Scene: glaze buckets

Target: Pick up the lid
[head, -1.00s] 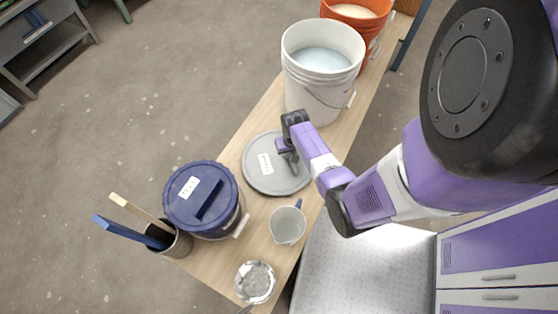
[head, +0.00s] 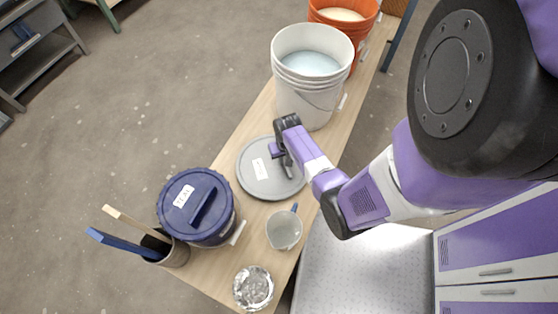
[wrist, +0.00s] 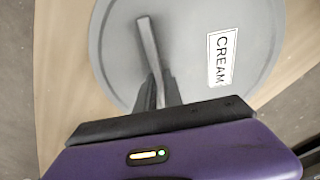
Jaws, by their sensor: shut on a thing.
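The grey round lid (head: 258,183) lies on the wooden bench between the blue-lidded bucket and the white bucket. It bears a white label that reads CREAM in the wrist view, where the lid (wrist: 195,50) fills the upper middle. A raised bar handle (wrist: 147,40) stands on it. My gripper (head: 282,160) is over the lid, its fingers (wrist: 157,92) shut on the near end of the handle. The fingertips are partly hidden by the handle and the gripper body. I cannot tell whether the lid is clear of the bench.
An open white bucket (head: 305,95) of pale glaze and an orange bucket (head: 357,35) stand behind. In front are the blue-lidded bucket (head: 178,222), a pot of tools (head: 178,255), a jug (head: 284,232) and a crumpled foil-like dish (head: 253,288). The bench is narrow.

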